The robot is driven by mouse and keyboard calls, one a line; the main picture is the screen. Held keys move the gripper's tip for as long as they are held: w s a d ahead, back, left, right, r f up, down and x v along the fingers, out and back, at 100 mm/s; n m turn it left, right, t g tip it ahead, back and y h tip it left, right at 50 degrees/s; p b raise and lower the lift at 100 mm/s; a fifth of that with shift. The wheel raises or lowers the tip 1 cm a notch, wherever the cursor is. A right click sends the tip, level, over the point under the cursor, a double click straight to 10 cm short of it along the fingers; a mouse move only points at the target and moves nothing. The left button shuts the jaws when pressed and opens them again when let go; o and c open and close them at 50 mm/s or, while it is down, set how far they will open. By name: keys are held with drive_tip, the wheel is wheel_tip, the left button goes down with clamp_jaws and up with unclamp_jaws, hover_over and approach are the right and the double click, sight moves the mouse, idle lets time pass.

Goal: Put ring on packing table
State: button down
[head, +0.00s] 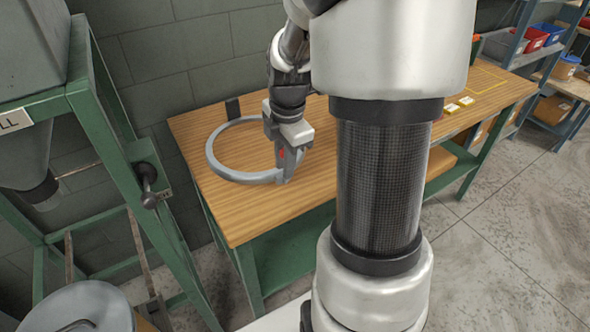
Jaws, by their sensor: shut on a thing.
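The ring (218,166), a large grey hoop, is over the left part of the packing table (325,165), which has a wooden top and a green frame. My gripper (285,172) is shut on the right side of the ring's rim. The ring looks level and close to the table top. I cannot tell whether it touches the wood. My arm hides the middle of the table and part of its front edge.
A green stand with a grey hopper (40,130) and a dark knob (147,176) stands left of the table. Small yellow items (459,104) lie at the table's right. Shelves with coloured bins (533,40) stand at the far right. A block wall is behind the table; floor at right is clear.

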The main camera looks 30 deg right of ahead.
drive_tip(key=shift+f+b, duration=0.35)
drive_tip(key=shift+f, duration=2.4)
drive_tip(key=shift+f, duration=0.25)
drive_tip(key=c, duration=1.6)
unclamp_jaws()
drive_tip(key=shift+r, duration=0.1)
drive_tip(key=shift+r, duration=0.7)
drive_tip(key=r, duration=0.3)
drive_tip(key=s+r+p, duration=0.1)
drive_tip(key=r, duration=0.3)
drive_tip(key=r+p, duration=0.1)
drive_tip(key=r, duration=0.2)
drive_tip(key=shift+s+r, duration=0.15)
drive_tip(key=shift+r, duration=0.25)
